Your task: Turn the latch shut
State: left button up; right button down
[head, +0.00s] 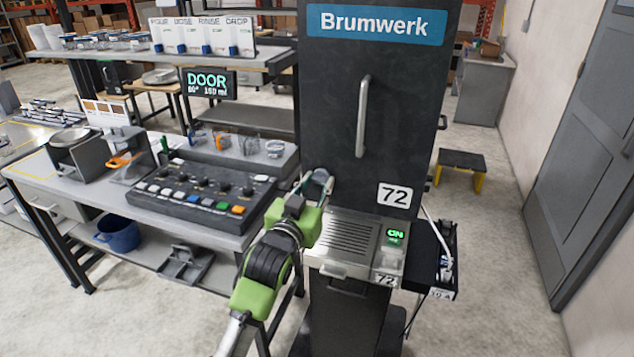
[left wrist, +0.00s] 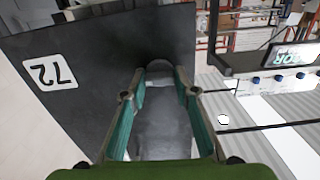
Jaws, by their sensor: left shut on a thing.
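The dark dispenser cabinet (head: 345,130) labelled Brumwerk stands in the middle of the head view, with a vertical handle (head: 363,116) on its front panel and the number 72 below. The latch (head: 321,177) is at the panel's lower left and is mostly hidden by my left gripper (head: 316,184). In the left wrist view, the two teal fingers of my left gripper (left wrist: 160,85) are on either side of the latch (left wrist: 158,78), shut on it close to the dark panel (left wrist: 100,60). The latch's exact angle cannot be told. My right gripper is not in view.
A grey drip tray (head: 347,235) and a lit green ON sign (head: 394,236) sit below the panel. A button console (head: 203,190) stands on the bench to the left. A sign reading DOOR (head: 208,83) hangs behind. Floor is clear on the right, before a stool (head: 460,160).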

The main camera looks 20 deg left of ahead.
pick_arm(q)
jog(key=shift+n, duration=0.4)
jog(key=o, duration=1.1)
jog(key=shift+s, duration=0.15)
jog(key=s, duration=1.1)
jog(key=shift+s+a, duration=0.25)
jog(key=shift+s, duration=0.1)
